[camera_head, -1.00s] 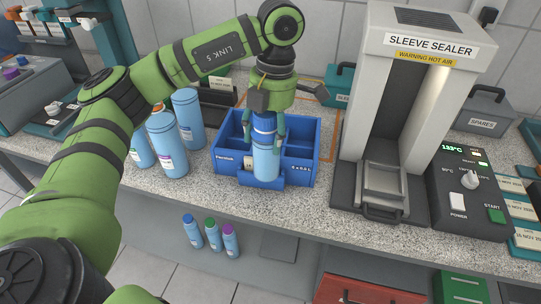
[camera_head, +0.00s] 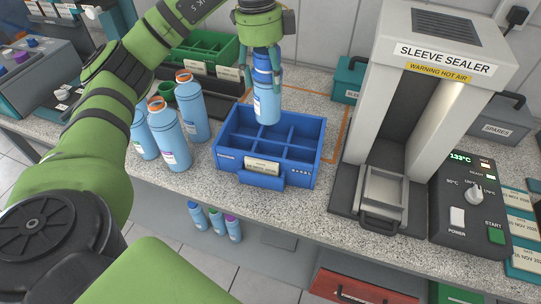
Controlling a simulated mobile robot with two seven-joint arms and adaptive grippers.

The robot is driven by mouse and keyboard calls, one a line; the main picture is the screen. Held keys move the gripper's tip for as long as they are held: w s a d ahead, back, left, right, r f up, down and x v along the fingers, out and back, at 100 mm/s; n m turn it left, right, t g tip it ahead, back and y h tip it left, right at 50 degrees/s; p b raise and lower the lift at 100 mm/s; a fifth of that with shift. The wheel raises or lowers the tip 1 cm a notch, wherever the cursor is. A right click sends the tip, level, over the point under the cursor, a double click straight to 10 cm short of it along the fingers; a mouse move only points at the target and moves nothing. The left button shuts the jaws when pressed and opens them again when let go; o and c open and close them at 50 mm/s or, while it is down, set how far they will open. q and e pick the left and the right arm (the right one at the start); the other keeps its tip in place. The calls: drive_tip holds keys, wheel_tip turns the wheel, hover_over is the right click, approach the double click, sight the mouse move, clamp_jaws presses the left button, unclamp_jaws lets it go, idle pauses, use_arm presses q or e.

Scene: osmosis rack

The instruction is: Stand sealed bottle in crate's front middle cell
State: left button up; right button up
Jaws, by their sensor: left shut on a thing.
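My left gripper (camera_head: 266,78) points down and is shut on the sealed bottle (camera_head: 267,106), light blue with a darker blue top. The bottle hangs upright in front of the back middle part of the blue crate (camera_head: 262,180) in the picture; its exact height above the cells is hard to tell. The crate stands on the bench with its divider walls and a pale label on its front. The front middle cell (camera_head: 264,147) looks empty. My right gripper is not in view.
Several light blue bottles with orange necks (camera_head: 168,135) stand left of the crate. A green divided crate (camera_head: 205,52) is behind them. The sleeve sealer (camera_head: 440,60) stands to the right. An orange outline (camera_head: 343,135) marks the bench around the crate.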

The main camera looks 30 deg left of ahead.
use_arm(q)
hover_over(266, 121)
drive_tip(key=w+a, duration=0.2)
drive_tip(key=f, duration=0.4)
drive_tip(key=shift+w+d+f+b, duration=0.2)
drive_tip(key=shift+d+f+b, duration=0.05)
drive_tip(key=shift+b, duration=0.15)
wheel_tip(266, 121, down, 8)
drive_tip(key=shift+a+f+p, duration=0.1)
drive_tip(key=shift+f+p, duration=0.15)
drive_tip(key=shift+p, duration=0.65)
wheel_tip(266, 121, down, 5)
drive_tip(key=shift+w+r+p, duration=0.1)
drive_tip(key=shift+p, duration=0.4)
drive_tip(key=o, duration=1.6)
